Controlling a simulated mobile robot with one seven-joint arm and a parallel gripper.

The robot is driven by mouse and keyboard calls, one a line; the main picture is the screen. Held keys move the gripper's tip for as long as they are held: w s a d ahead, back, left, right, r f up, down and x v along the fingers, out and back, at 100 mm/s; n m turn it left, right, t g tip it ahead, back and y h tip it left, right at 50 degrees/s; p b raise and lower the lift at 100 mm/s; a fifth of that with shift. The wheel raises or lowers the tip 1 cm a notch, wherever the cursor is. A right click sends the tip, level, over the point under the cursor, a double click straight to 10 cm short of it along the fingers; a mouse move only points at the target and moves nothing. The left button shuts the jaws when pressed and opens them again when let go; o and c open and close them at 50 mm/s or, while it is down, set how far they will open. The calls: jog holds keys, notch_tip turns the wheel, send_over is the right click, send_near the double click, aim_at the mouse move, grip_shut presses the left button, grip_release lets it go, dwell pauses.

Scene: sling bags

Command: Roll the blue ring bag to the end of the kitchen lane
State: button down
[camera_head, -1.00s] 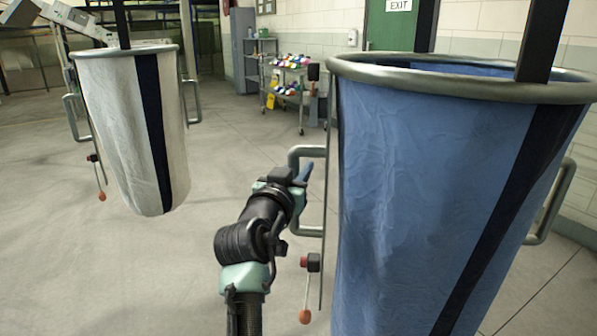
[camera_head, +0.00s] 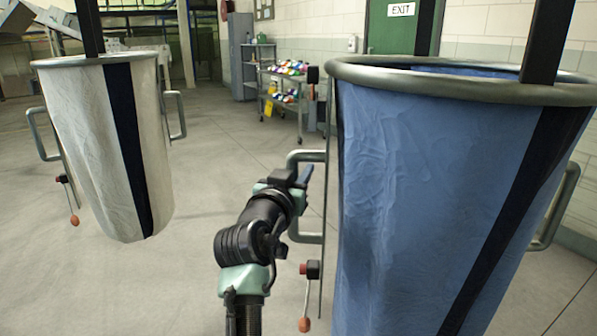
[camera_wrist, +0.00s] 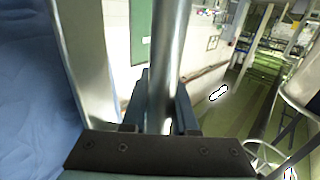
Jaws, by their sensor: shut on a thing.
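The blue ring bag (camera_head: 415,190) hangs at the right in the head view, with a metal ring (camera_head: 450,86) at its top and a dark stripe. It also fills the left edge of the wrist view (camera_wrist: 32,100). A bent metal handle (camera_head: 293,165) stands out from its left side. My gripper (camera_head: 304,176) is at this handle. In the wrist view my gripper (camera_wrist: 160,115) is shut on the metal bar of the handle (camera_wrist: 163,60), which passes between the two fingers. The fingertips are partly hidden behind the bar.
A white ring bag (camera_head: 95,140) with a dark stripe hangs at the left, apart from the blue one. A shelf cart (camera_head: 280,90) with colourful items stands farther back by a grey cabinet (camera_head: 243,60). A green exit door (camera_head: 392,40) is behind. Open floor (camera_head: 190,270) lies between the bags.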

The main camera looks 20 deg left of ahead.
jog(key=shift+a+r, duration=0.1)
jog(key=shift+a, duration=0.1)
jog(key=c, duration=0.7)
grip_release()
jog(key=shift+w+f, duration=0.1)
jog(key=shift+f, duration=0.1)
jog(key=s, duration=0.4)
jog(key=s+d, duration=0.1)
jog(key=s, duration=0.8)
jog(key=shift+d+p, duration=0.2)
jog(key=shift+p, duration=0.1)
